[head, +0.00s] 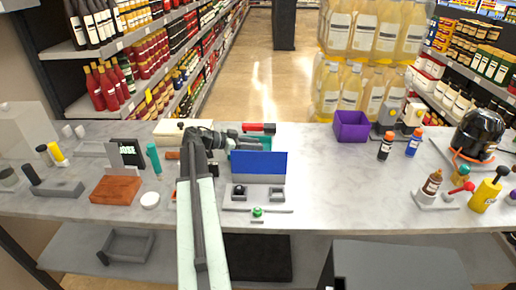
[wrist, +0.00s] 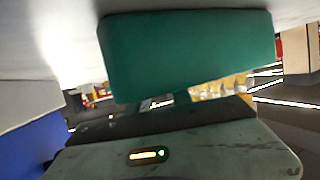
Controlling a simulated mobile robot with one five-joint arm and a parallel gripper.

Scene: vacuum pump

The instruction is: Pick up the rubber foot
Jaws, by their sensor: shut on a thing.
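My gripper (head: 235,138) is at the end of my arm, over the back of the counter and just behind a blue upright panel (head: 259,165). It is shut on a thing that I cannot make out. A teal block (head: 267,143) is close to the right of the gripper, partly hidden by the panel. A teal block (wrist: 190,50) fills the upper middle of the wrist view, close to a dark bar (wrist: 165,120) and a grey body. I cannot pick out the rubber foot with certainty. A black round piece (head: 239,190) sits in the grey tray before the panel.
A red and black piece (head: 259,128) is above the teal block. A purple bin (head: 351,126) and two small bottles stand to the right. The counter (head: 330,185) is clear right of the panel.

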